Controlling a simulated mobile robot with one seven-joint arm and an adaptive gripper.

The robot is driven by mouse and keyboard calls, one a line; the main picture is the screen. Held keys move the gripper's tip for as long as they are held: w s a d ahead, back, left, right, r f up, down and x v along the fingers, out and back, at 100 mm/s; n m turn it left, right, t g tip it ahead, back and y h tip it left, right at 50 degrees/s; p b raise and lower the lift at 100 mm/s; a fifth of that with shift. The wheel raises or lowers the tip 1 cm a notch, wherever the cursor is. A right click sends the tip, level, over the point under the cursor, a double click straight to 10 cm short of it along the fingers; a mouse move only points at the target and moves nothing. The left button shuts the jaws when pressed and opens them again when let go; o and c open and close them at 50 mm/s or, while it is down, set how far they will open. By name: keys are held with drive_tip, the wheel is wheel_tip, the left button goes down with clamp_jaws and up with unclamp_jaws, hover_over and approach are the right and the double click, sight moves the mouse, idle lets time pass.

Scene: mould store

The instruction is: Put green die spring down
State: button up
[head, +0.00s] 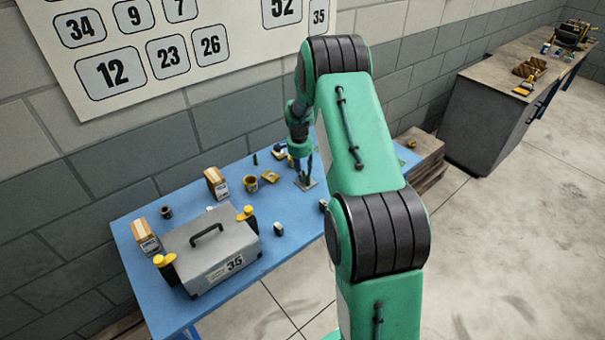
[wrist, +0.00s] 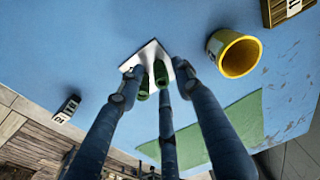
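My gripper (wrist: 158,75) has three blue fingers pointing down, close together at their tips. In the wrist view a green die spring (wrist: 161,73) shows between the fingertips, and the fingers look shut on it. More green (wrist: 143,86) shows beside the left fingertip; I cannot tell if it is the same spring. A pale square plate (wrist: 149,54) lies on the blue table just beyond the fingertips. In the head view my gripper (head: 303,177) is low over the plate (head: 306,186), and the spring is too small to make out. Contact between spring and plate is unclear.
A yellow cup (wrist: 236,52) stands right of the fingers in the wrist view. A small dark labelled block (wrist: 67,108) lies to the left. A flat green patch (wrist: 245,118) shows at right. A grey toolbox (head: 209,256) and boxes occupy the blue table's (head: 175,318) left side.

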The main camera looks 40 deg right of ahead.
wheel_tip(320, 180, up, 11)
drive_tip(key=a+p, duration=0.1)
drive_tip(key=shift+f+p, duration=0.15)
drive_tip(key=shift+p, duration=0.15)
drive_tip(key=shift+s+a, duration=0.1)
idle(0.5)
drive_tip(key=s+a+r+n+t, duration=0.1)
drive_tip(key=s+a+r+n, duration=0.4)
drive_tip(key=a+r, duration=0.7)
drive_tip(key=s+a+r+n+t, duration=0.1)
drive_tip(key=s+a+r+n, duration=0.1)
drive_tip(key=s+a+r, duration=0.75)
drive_tip(key=s+a+r+n+t, duration=0.1)
drive_tip(key=s+a+r+n, duration=0.2)
drive_tip(key=s+a, duration=0.2)
drive_tip(key=s+a+r+n+t, duration=0.1)
drive_tip(key=s+a+r+n, duration=0.2)
drive_tip(key=s+a, duration=0.3)
drive_tip(key=s+a+r+n+t+y, duration=0.1)
drive_tip(key=s+a+r+n, duration=0.2)
drive_tip(key=s, duration=1)
drive_tip(key=a, duration=0.3)
drive_tip(key=shift+s+r, duration=0.15)
drive_tip(key=shift+s, duration=0.1)
